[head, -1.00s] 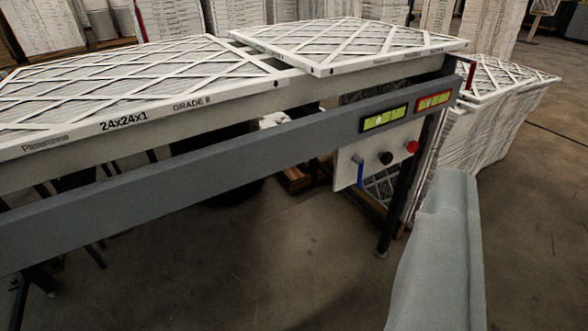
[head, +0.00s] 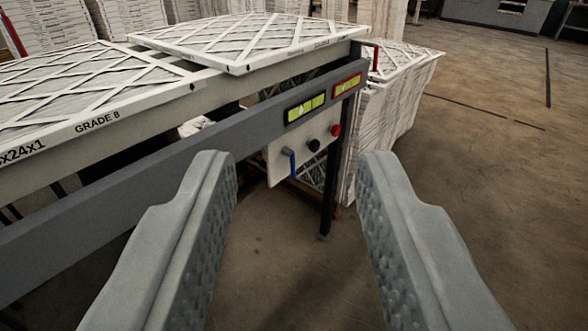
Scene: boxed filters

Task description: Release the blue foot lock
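A blue lever (head: 292,164) hangs from a small white panel (head: 277,171) below the grey table rail. It points down, with a dark pivot at its top. No separate foot lock shows at the table leg. My gripper (head: 297,158) is open and empty, with its two grey ridged fingers wide apart in the foreground. The lever shows in the gap between the fingers, farther away and apart from them.
A black knob (head: 314,145) and a red button (head: 335,130) sit right of the lever. Two yellow-green labels are on the rail (head: 150,160) above. Large framed filters (head: 240,35) lie on the table. A dark leg (head: 327,205) stands below. The floor at right is clear.

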